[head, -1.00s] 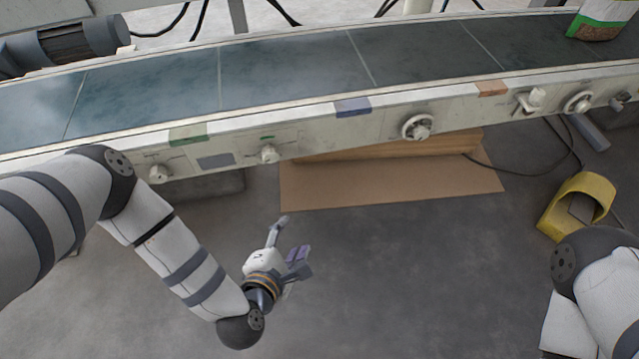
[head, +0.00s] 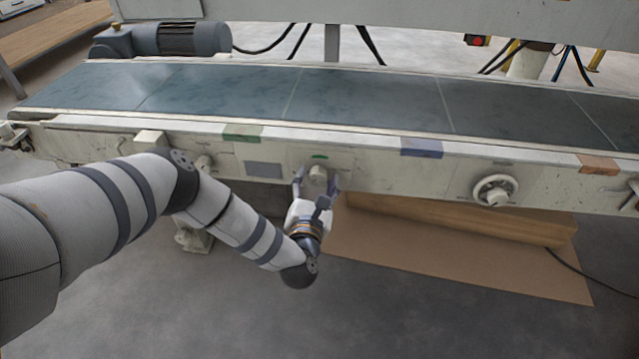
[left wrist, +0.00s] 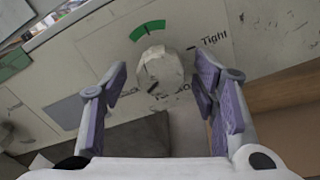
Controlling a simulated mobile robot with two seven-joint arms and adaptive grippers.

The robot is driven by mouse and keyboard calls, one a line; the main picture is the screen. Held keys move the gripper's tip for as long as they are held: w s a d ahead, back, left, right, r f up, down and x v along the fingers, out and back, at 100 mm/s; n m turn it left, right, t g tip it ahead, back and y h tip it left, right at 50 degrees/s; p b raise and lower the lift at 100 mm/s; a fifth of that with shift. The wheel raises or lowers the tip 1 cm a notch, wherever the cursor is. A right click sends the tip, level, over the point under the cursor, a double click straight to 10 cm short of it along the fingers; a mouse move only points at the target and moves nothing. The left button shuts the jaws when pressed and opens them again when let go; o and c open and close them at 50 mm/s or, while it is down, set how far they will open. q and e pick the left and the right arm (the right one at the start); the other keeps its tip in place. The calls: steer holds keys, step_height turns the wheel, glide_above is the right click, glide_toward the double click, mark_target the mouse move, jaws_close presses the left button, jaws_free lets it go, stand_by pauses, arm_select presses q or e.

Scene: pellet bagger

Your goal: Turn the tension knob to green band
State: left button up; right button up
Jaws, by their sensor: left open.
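The tension knob (head: 318,174) is a pale, worn knob on the conveyor's front side panel. In the left wrist view the knob (left wrist: 160,72) sits between and beyond my finger pads. A green band (left wrist: 147,30) with a dark tick is printed just above it, and the word "Tight" (left wrist: 208,40) stands to its right. A dark mark on the knob's face points down and left, away from the green band. My left gripper (head: 317,187) is open, its fingers on either side of the knob; I cannot tell whether they touch it. My right gripper is out of view.
The conveyor belt (head: 370,100) runs above the panel. A handwheel (head: 495,190) is to the right and another small knob (head: 203,163) to the left. Coloured tabs, green (head: 242,132) and blue (head: 421,147), mark the rail. Cardboard (head: 440,250) lies on the floor below.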

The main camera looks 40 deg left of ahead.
arm_select(q)
steer(key=shift+w+a, duration=0.15)
steer(key=shift+w, duration=0.1)
steer(key=shift+c, duration=0.5)
steer(key=c, duration=1.1)
steer(key=shift+o, duration=0.2)
steer(key=shift+m, duration=0.3)
